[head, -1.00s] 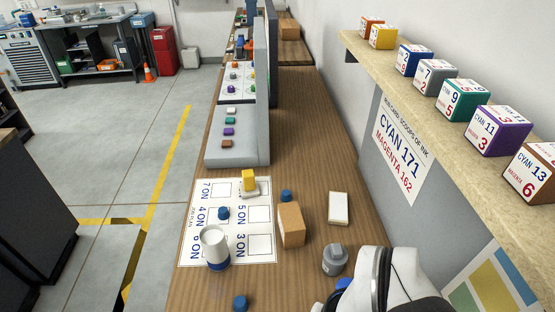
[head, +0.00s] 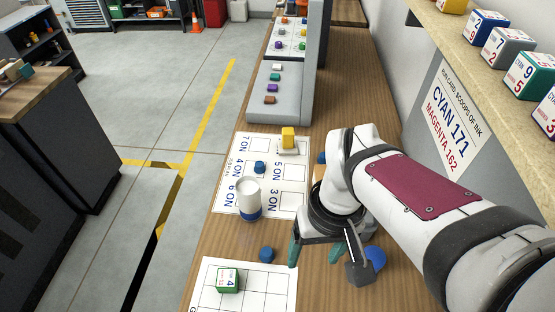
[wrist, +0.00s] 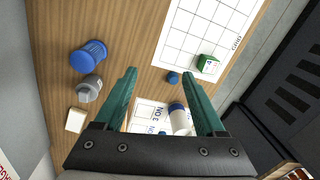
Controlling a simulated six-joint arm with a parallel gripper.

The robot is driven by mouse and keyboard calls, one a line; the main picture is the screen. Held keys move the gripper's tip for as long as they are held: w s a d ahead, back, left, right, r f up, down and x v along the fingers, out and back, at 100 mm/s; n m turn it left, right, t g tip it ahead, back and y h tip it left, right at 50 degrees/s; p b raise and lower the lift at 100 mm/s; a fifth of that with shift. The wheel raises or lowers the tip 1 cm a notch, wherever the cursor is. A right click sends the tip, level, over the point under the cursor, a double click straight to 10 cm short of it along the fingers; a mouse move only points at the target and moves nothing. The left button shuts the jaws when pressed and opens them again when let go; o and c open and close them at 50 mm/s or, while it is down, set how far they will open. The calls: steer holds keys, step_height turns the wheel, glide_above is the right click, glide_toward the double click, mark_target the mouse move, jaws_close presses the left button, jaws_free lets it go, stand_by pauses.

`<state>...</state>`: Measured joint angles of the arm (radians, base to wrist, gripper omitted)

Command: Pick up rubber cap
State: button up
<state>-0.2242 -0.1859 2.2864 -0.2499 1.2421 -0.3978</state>
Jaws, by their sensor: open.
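I cannot tell for sure which piece is the rubber cap. A small round blue cap (head: 266,254) lies on the bench between the white sheets. In the wrist view this cap (wrist: 173,78) shows between my fingertips, farther off. Another small blue cap (head: 259,167) lies on the plan sheet. A larger ribbed blue cap (wrist: 88,56) stands next to a grey knobbed piece (wrist: 88,89) at left in the wrist view; my arm partly hides both in the head view. My gripper (head: 315,250) is open and empty above the bench, right of the small blue cap.
A white cylinder with a blue base (head: 249,200) and a yellow block (head: 288,138) stand on the plan sheet. A green-and-white cube (head: 228,280) sits on the grid sheet (head: 275,295). A shelf of ink boxes (head: 545,62) runs along the right wall.

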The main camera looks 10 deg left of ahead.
mark_target(266, 252)
steer(key=w+a+f+n+h, duration=0.1)
steer(key=w+a+f+n, duration=0.4)
steer(key=w+a+n, duration=0.45)
steer(key=shift+n, duration=0.45)
step_height(266, 252, down, 16)
steer(key=shift+s+f, duration=0.1)
steer(key=shift+s, duration=0.05)
jaws_close()
